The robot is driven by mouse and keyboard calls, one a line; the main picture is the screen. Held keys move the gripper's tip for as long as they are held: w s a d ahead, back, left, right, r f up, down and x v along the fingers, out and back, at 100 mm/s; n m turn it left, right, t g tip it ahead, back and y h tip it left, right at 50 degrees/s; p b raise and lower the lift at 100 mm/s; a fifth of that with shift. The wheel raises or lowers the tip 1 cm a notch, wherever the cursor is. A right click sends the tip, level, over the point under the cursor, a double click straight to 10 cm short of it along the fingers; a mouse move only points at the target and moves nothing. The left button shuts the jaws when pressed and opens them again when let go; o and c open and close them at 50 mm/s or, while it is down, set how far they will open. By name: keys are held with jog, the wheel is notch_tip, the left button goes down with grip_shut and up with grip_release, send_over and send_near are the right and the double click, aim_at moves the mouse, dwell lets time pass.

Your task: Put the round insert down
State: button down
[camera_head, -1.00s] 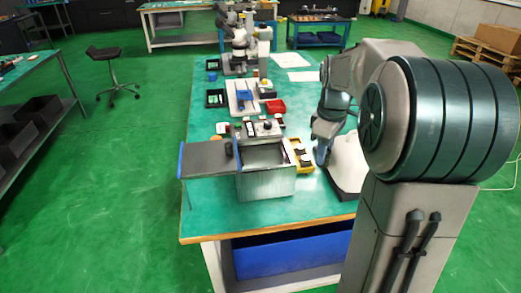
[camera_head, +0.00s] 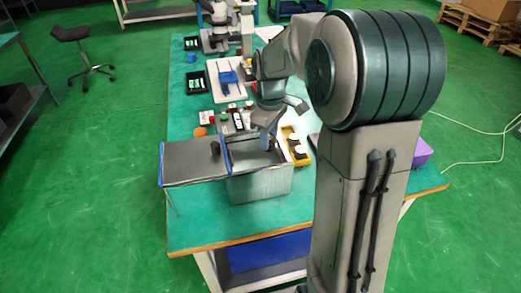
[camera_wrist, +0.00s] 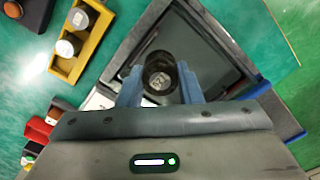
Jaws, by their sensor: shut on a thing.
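The round insert (camera_wrist: 160,82) is a dark, short cylinder with a paler marked face, seen from above in the wrist view. My gripper (camera_wrist: 160,88) is shut on it, with one blue finger on each side. In the head view my gripper (camera_head: 268,143) is over the open grey box (camera_head: 262,186) of the machine. The wrist view shows the box's dark interior (camera_wrist: 205,45) behind the insert. In the head view the insert is hidden by the gripper and arm. I cannot tell how high it is above the box floor.
A yellow tray (camera_head: 298,157) with two round, pale-topped pieces stands right of the box; the wrist view shows it too (camera_wrist: 95,38). A grey side plate (camera_head: 190,170) left of the box carries a small dark cylinder (camera_head: 215,148).

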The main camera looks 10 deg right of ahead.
jog(key=shift+w+a+f, duration=0.1)
jog(key=shift+a+f, duration=0.2)
jog(key=shift+a, duration=0.2)
jog(key=shift+w+a+f, duration=0.1)
jog(key=shift+a+f, duration=0.15)
jog(key=shift+a, duration=0.25)
jog(key=shift+a+f, duration=0.1)
jog(key=shift+f, duration=1.95)
jog(key=shift+f, duration=0.2)
jog(key=c, duration=1)
grip_release()
jog(key=shift+r, duration=0.1)
